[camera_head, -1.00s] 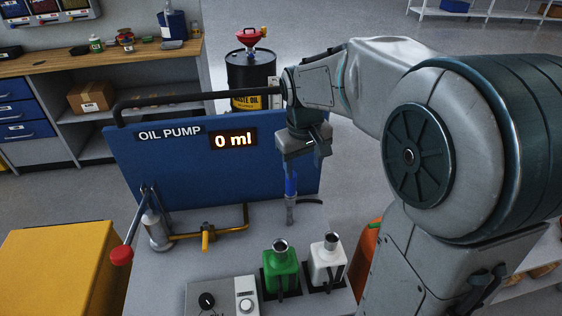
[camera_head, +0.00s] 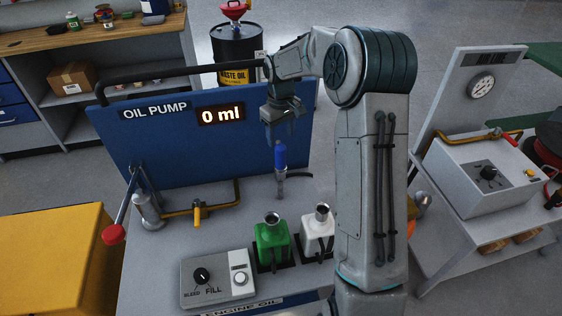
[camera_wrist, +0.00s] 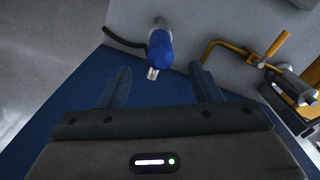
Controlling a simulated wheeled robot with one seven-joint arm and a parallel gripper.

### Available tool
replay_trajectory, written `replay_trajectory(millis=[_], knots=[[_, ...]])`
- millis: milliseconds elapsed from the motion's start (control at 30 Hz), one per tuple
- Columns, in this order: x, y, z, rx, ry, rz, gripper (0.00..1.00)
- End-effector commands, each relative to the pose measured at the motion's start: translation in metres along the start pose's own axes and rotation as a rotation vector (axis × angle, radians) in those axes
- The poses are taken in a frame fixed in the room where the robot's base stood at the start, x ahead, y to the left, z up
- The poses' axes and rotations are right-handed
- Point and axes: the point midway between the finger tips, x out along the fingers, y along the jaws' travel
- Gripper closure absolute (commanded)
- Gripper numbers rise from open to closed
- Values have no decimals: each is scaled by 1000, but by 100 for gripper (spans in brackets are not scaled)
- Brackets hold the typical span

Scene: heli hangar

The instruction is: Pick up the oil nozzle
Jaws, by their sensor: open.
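The oil nozzle (camera_head: 280,160) has a blue body and a metal lower end, and stands upright on the grey bench in front of the blue oil pump panel (camera_head: 160,150). A dark lever or hose sticks out to its right in the head view. My gripper (camera_head: 281,140) is open and empty, above the nozzle and apart from it. In the wrist view the nozzle (camera_wrist: 160,50) lies beyond my gripper's spread fingers (camera_wrist: 165,88), roughly in line with the gap between them.
A green jug (camera_head: 271,243) and a white jug (camera_head: 317,232) stand on the bench in front. A brass pipe (camera_head: 215,207) and a red-knobbed pump handle (camera_head: 113,233) are to the left. A control box (camera_head: 219,279) sits at the front. The dark hose bar (camera_head: 175,72) runs above the panel.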

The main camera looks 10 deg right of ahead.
Motion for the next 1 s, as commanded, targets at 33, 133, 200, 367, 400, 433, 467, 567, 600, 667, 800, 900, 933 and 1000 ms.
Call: replay_trajectory(millis=[33,133,200,367,400,433,467,567,600,667,800,900,933,1000], knots=[[11,0,1,-1,-4,-2,42],[27,0,0,0,-2,-2,42],[35,0,0,0,-2,-1,42],[45,0,0,0,-1,-1,42],[48,0,0,0,-2,-1,42],[52,-1,0,0,-2,-2,42],[57,-1,0,0,-3,-3,42],[72,-1,-1,0,-3,-2,42],[79,-1,-1,1,-3,-2,42],[86,-1,-1,1,-1,-2,42],[94,-1,-1,0,1,0,42],[94,-1,-1,0,2,0,42],[94,-1,-1,0,1,0,42],[94,-1,-1,0,1,0,45]])
